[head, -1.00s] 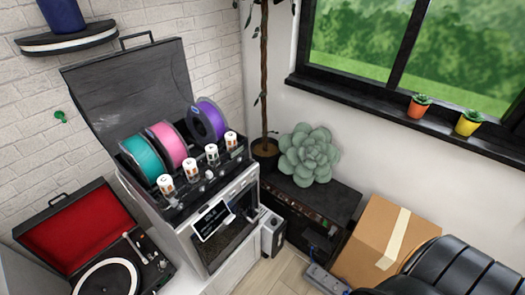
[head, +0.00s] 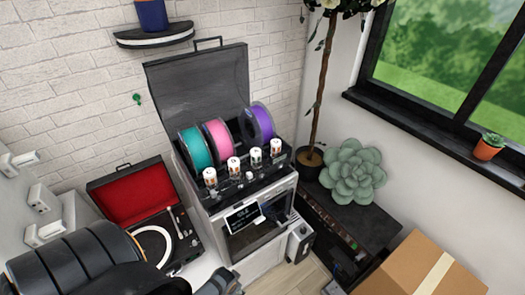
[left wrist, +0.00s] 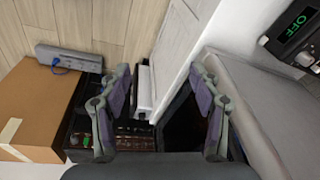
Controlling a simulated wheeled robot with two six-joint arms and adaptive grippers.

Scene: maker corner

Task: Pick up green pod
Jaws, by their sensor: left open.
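No thing I can surely call the green pod is in view. A small green object (head: 137,99) is on the white brick wall, left of the machine's raised lid; it is too small to identify. My left gripper (left wrist: 162,105) is open and empty in the left wrist view, its two fingers wide apart above the floor-side gap beside the white cabinet. In the head view my left arm comes in from the lower left. My right gripper is not in view.
A machine (head: 262,225) holds teal, pink and purple spools (head: 257,124) and several white canisters (head: 234,166). A red-lined record player (head: 135,200) stands left. A succulent (head: 352,172) sits on a black shelf; a cardboard box (head: 400,270) stands lower right.

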